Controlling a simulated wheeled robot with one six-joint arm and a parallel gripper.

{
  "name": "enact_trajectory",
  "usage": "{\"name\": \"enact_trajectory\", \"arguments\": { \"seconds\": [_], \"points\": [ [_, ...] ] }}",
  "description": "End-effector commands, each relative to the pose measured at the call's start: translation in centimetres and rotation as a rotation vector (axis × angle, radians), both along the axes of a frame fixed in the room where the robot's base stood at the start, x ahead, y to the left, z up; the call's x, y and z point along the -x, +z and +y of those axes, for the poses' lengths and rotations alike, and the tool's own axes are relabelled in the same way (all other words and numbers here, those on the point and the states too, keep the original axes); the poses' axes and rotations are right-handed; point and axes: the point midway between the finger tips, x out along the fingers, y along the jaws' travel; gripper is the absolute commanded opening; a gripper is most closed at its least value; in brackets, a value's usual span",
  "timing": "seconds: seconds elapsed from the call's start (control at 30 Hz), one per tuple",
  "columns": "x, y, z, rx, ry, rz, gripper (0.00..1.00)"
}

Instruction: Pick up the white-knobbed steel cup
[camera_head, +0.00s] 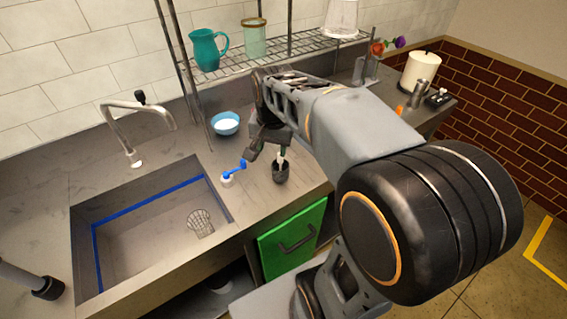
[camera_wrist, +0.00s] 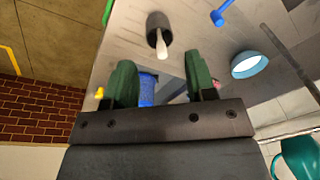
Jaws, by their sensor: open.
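A small dark steel-grey cup (camera_head: 281,174) with a white knob on a stem stands on the counter right of the sink. In the wrist view the dark cup (camera_wrist: 158,22) is at the top middle, its white knob pointing down the picture. My gripper (camera_head: 267,152) is just above and beside it in the head view, partly hidden by my arm. In the wrist view my gripper's (camera_wrist: 161,68) two green fingers are spread apart, with the cup beyond their tips and no cup between them. I cannot tell whether a finger touches the knob.
A white piece with a blue handle (camera_head: 228,180) stands close left of the cup. A light-blue bowl (camera_head: 225,123) is behind it. The sink (camera_head: 150,240) opens to the left. A blue object (camera_wrist: 147,88) shows between my fingers, farther off. A wire shelf (camera_head: 290,55) hangs above.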

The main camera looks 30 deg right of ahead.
Motion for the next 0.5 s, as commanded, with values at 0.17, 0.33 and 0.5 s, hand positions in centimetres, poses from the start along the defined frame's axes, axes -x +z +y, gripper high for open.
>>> {"name": "enact_trajectory", "arguments": {
  "seconds": [0.17,0.33,0.5],
  "points": [
    [-4.3,1.2,-3.4,-0.039,-0.346,0.087,0.51],
    [-6.3,1.0,-5.2,-0.053,-0.533,0.130,0.51],
    [-6.8,-1.4,-5.6,-0.055,-0.589,0.146,0.51]
  ]
}}
